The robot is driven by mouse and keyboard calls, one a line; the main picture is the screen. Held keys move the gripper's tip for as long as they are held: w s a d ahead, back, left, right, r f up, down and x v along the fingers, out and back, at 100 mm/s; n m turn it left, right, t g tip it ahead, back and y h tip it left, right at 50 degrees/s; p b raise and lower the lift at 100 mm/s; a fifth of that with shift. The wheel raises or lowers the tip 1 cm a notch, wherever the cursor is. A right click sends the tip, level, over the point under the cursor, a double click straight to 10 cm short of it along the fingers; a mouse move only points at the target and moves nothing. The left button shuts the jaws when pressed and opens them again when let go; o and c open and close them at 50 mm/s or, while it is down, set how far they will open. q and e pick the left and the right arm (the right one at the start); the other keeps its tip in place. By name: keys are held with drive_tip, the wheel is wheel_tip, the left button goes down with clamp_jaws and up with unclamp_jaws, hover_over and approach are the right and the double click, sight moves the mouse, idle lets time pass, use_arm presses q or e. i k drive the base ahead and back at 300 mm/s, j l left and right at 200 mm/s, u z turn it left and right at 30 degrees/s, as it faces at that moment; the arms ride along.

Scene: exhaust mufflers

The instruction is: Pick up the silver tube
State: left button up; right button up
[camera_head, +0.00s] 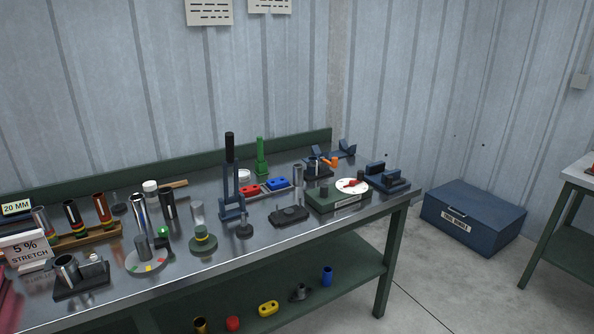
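Several silver tubes stand on the workbench, and I cannot tell which one the task means. A tall shiny silver tube (139,212) stands at the left, just behind a round plate with coloured marks (148,264). A duller silver tube (41,220) stands in a wooden rack at the far left. Neither of my grippers is in view.
The metal-topped bench (270,240) is crowded; a tall dark blue press (231,185) rises mid-bench. A white "5% STRETCH" sign (26,250) stands front left. A blue tool chest (472,218) sits on the floor at right. The front bench edge is mostly clear.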

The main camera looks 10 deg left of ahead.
sight(298, 168)
drive_tip(key=i+l+u, duration=0.15)
drive_tip(key=i+l, duration=0.2)
drive_tip(key=i+l+u, duration=0.15)
drive_tip(key=i+l, duration=0.15)
drive_tip(key=l, duration=0.15)
drive_tip(key=i+l+u, duration=0.1)
drive_tip(key=i+l, duration=0.2)
drive_tip(key=i+l+u, duration=0.15)
drive_tip(key=l, duration=0.45)
drive_tip(key=i, duration=0.1)
